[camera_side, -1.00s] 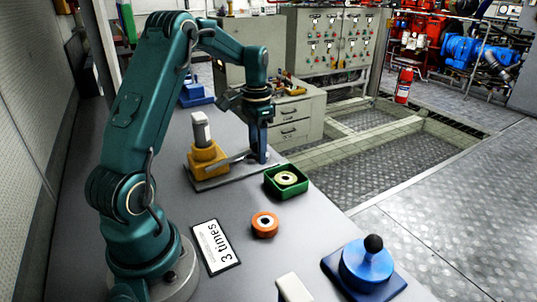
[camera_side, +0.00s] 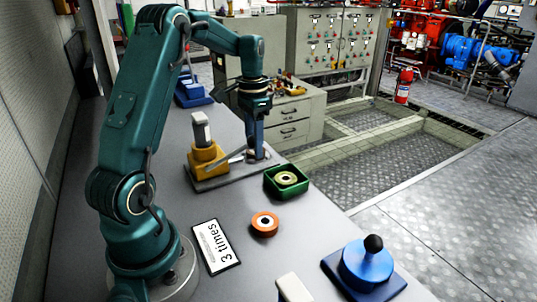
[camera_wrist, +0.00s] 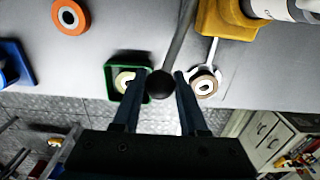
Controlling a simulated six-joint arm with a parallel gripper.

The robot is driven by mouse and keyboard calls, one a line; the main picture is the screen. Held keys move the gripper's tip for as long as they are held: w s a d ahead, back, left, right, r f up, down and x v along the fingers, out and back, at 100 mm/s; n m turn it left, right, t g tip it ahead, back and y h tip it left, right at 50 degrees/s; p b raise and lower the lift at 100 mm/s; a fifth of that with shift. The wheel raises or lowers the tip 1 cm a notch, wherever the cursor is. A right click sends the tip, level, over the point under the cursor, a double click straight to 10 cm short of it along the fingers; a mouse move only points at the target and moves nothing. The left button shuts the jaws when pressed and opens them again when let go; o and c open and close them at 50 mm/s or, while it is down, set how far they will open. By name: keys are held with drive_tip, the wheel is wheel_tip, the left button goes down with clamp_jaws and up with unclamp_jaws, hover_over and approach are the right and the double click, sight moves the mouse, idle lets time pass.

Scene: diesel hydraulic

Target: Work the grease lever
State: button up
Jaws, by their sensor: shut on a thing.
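The grease pump (camera_side: 205,161) is a yellow block with an upright grey cylinder, on a flat grey plate. Its metal grease lever (camera_side: 232,160) runs out from the block toward my gripper (camera_side: 257,154). In the wrist view, the lever (camera_wrist: 180,40) ends in a black ball knob (camera_wrist: 160,85) between the two fingers of my gripper (camera_wrist: 158,88). The fingers are shut on this knob end. A thin spout from the yellow pump block (camera_wrist: 228,22) reaches a pale ring (camera_wrist: 205,82) beside the right finger. In the side view the gripper hides the knob.
A green tray (camera_side: 271,187) with a brass-coloured ring stands close by. An orange roller (camera_side: 265,224), a sign reading "3 times" (camera_side: 215,247) and a blue round device with a black knob (camera_side: 366,270) are nearer the camera. Another blue object (camera_side: 193,96) stands behind.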

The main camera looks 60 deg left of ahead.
drive_tip(key=shift+r, duration=0.2)
drive_tip(key=shift+s+a+r, duration=0.1)
drive_tip(key=shift+s+r, duration=0.55)
drive_tip(key=shift+r, duration=0.1)
drive_tip(key=shift+f, duration=0.15)
drive_tip(key=shift+w+f, duration=0.6)
drive_tip(key=shift+f, duration=0.3)
drive_tip(key=shift+w+f, duration=0.6)
drive_tip(key=shift+f, duration=0.35)
